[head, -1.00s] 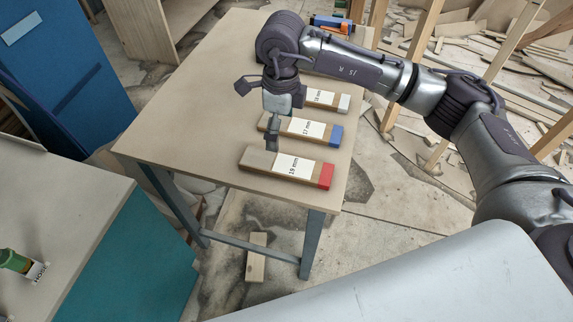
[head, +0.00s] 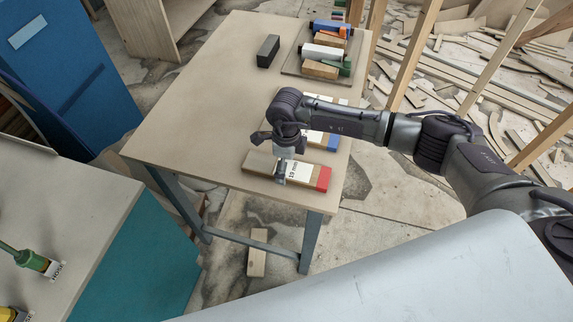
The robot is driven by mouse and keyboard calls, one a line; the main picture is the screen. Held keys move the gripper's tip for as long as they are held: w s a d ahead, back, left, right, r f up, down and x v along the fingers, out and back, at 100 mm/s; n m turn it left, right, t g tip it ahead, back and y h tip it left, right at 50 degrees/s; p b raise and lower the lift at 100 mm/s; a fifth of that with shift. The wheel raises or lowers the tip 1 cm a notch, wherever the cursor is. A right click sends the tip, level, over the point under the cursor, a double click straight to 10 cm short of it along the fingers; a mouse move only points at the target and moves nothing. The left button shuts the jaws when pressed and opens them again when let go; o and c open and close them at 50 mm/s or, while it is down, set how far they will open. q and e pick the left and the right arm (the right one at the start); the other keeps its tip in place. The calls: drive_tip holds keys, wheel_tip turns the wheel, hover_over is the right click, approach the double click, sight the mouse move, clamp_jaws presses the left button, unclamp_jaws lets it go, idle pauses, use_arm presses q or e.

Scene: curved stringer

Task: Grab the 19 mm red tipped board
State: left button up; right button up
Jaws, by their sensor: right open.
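The 19 mm red tipped board (head: 310,174) lies flat near the front edge of the wooden table (head: 190,110). Its red end points right and its white label reads 19 mm. My right gripper (head: 280,178) is over the middle of this board, pointing down, with its fingers at the board's label. The jaws are open; whether they touch the board I cannot tell. A blue tipped board (head: 327,141) lies just behind, partly hidden by my right arm. My left gripper is not in view.
A dark block (head: 268,51) and a tray (head: 291,68) of blocks and tools stand at the back of the table. Another board behind the blue one is mostly hidden by my arm. A teal cabinet (head: 140,262) with tools on top is at the lower left.

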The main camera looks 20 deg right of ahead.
drive_tip(key=shift+f, duration=0.25)
drive_tip(key=c, duration=1.2)
drive_tip(key=shift+c, duration=1)
drive_tip(key=shift+r, duration=0.15)
